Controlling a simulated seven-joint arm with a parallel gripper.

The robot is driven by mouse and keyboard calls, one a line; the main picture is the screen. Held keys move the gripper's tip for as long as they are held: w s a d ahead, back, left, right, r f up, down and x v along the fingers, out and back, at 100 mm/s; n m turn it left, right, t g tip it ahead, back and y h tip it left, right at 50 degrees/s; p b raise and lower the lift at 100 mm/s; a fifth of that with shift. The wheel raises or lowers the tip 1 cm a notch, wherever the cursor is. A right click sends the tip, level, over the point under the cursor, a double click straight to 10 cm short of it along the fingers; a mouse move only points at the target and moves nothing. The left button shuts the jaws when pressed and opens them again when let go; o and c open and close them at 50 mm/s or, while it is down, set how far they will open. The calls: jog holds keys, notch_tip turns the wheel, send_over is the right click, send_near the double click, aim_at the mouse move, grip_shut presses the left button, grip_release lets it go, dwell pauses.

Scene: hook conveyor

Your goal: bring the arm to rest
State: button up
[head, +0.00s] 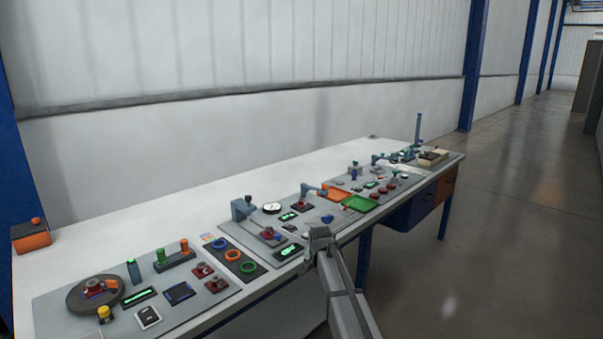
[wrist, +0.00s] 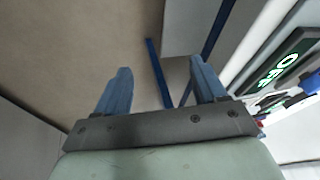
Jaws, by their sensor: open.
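My gripper (wrist: 160,88) shows in the wrist view with its two blue-grey fingers spread apart and nothing between them. Behind the fingers are the brown floor and blue table legs. In the head view my arm (head: 345,285) reaches up from the bottom edge to the front edge of the long workbench (head: 130,225). Its end is beside the bench's middle panel; the fingers are not distinct there.
A panel with a round dark turntable (head: 84,297) and coloured parts lies at the left. A green tray (head: 360,203) and an orange tray (head: 335,191) sit further along. A lit display (wrist: 283,68) is right of my gripper. The floor (head: 510,220) at right is clear.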

jog(key=s+d+f+n+g, duration=0.1)
jog(key=s+d+f+g, duration=0.15)
jog(key=s+f, duration=0.7)
jog(key=s+d+f+n+g, duration=0.1)
jog(key=s+d+f, duration=0.2)
jog(key=s+f, duration=0.65)
jog(key=s+d+f+n+g, duration=0.1)
jog(key=s+d+f+g, duration=0.15)
jog(key=s+f, duration=0.7)
jog(key=s+d+f+n+g, duration=0.1)
jog(key=s+f, duration=0.3)
jog(key=s, duration=0.8)
jog(key=s+d+f+n+g, duration=0.1)
jog(key=s+f+g, duration=0.1)
jog(key=s, duration=1)
jog(key=s+d+f+n+g, duration=0.1)
jog(key=s+f, duration=0.4)
jog(key=s, duration=0.6)
jog(key=shift+s+f+g, duration=0.35)
jog(key=shift+s+g, duration=0.05)
jog(key=shift+g, duration=0.2)
